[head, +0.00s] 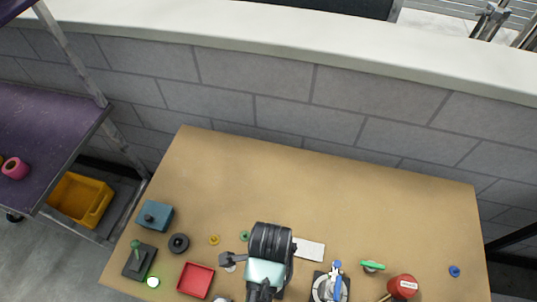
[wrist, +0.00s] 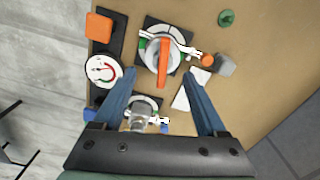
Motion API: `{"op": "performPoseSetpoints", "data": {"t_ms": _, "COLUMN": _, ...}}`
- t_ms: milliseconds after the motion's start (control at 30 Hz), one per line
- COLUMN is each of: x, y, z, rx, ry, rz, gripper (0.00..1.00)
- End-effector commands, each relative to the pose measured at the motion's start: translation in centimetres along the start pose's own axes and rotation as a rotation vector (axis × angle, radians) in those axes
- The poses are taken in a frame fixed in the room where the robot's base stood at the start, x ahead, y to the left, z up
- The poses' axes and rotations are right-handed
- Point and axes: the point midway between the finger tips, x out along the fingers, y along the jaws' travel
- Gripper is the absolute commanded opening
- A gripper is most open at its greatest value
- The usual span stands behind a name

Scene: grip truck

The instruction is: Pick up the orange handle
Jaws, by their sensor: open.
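In the wrist view the orange handle (wrist: 163,57) is a bar lying across a round grey and white fitting on a square black-edged base (wrist: 148,24). My gripper (wrist: 158,72) is open, with its two blue fingers spread either side of the handle's lower end in the picture. Nothing is held between them. I cannot tell the height gap between fingertips and handle. In the head view my arm's dark links cover part of the table's front, and I cannot make out the orange handle there.
Nearby in the wrist view are an orange block (wrist: 99,27), a round gauge (wrist: 103,70), an orange knob (wrist: 207,60) and a second fitting (wrist: 140,113). The head view shows a red tray (head: 195,280), a blue-handled fitting (head: 336,282) and a red round object (head: 403,286). The table's back is clear.

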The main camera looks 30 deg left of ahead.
Motion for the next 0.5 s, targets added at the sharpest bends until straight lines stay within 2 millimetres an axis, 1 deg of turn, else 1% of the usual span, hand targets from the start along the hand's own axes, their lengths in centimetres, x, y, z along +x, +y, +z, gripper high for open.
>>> {"op": "performPoseSetpoints", "data": {"t_ms": 67, "x": 0.6, "y": -0.1, "z": -0.1, "rx": 0.000, "ry": -0.001, "rz": 0.002, "gripper": 0.74}}
{"op": "performPoseSetpoints", "data": {"t_ms": 300, "x": 3.7, "y": -0.3, "z": -0.2, "rx": -0.001, "ry": -0.001, "rz": 0.003, "gripper": 0.74}}
{"op": "performPoseSetpoints", "data": {"t_ms": 400, "x": 4.6, "y": -0.3, "z": -0.2, "rx": -0.001, "ry": -0.001, "rz": 0.001, "gripper": 0.74}}
{"op": "performPoseSetpoints", "data": {"t_ms": 500, "x": 4.9, "y": -0.3, "z": -0.2, "rx": 0.000, "ry": 0.000, "rz": 0.000, "gripper": 0.74}}
